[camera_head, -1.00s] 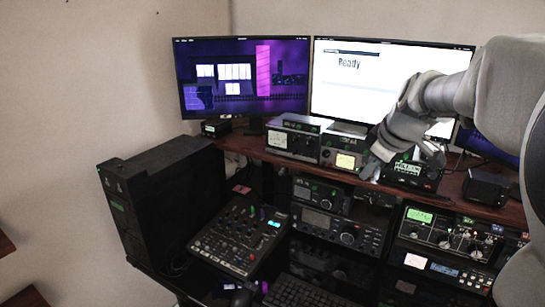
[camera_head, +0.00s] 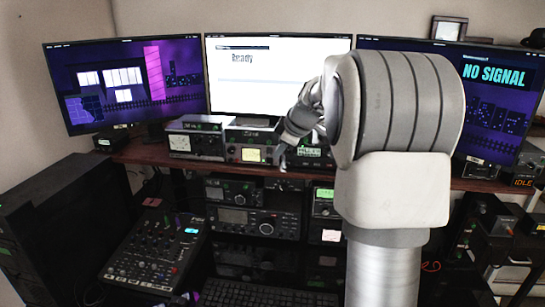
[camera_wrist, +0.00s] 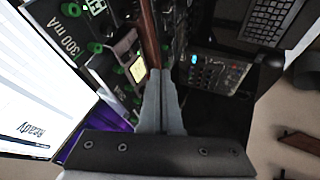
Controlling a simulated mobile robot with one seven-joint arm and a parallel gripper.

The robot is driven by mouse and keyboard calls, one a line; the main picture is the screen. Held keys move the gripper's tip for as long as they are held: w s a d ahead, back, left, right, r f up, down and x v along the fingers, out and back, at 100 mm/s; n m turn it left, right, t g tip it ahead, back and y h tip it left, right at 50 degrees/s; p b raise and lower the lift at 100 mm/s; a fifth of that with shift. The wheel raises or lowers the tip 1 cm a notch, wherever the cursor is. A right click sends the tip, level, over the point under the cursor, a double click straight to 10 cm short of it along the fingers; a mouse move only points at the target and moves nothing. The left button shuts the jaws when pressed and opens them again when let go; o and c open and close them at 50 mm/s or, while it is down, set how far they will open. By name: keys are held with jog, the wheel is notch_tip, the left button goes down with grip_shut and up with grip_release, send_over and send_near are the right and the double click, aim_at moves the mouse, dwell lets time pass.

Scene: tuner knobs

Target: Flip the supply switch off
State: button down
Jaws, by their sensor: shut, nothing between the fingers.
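I cannot make out which control is the supply switch; it is too small or hidden. Radio and supply-like units stand in a row on the wooden shelf, among them a box with a white meter (camera_head: 196,143) and a box with a yellow display (camera_head: 250,154). My gripper (camera_head: 283,163) is in front of the shelf edge, just right of the yellow display. In the wrist view my gripper's fingers (camera_wrist: 158,77) are together and empty, their tips near the wooden shelf edge (camera_wrist: 149,35). A panel marked "300 mA" (camera_wrist: 72,30) with green knobs shows beside them.
Three monitors stand behind the shelf; the middle screen (camera_head: 265,85) reads "Ready", the right screen (camera_head: 490,100) "NO SIGNAL". Below are a mixer (camera_head: 152,250), radios (camera_head: 240,220) and a keyboard (camera_head: 265,294). My arm hides much of the right side.

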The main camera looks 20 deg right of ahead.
aim_at(267, 162)
jog(key=w+d+f+p, duration=0.1)
jog(key=w+f+p, duration=0.2)
jog(key=w+f, duration=0.4)
jog(key=shift+w+d, duration=0.35)
jog(key=shift+w, duration=0.85)
jog(key=shift+w+d+r+b, duration=0.1)
jog(key=shift+w+b, duration=0.15)
jog(key=shift+b, duration=0.1)
jog(key=shift+r, duration=0.1)
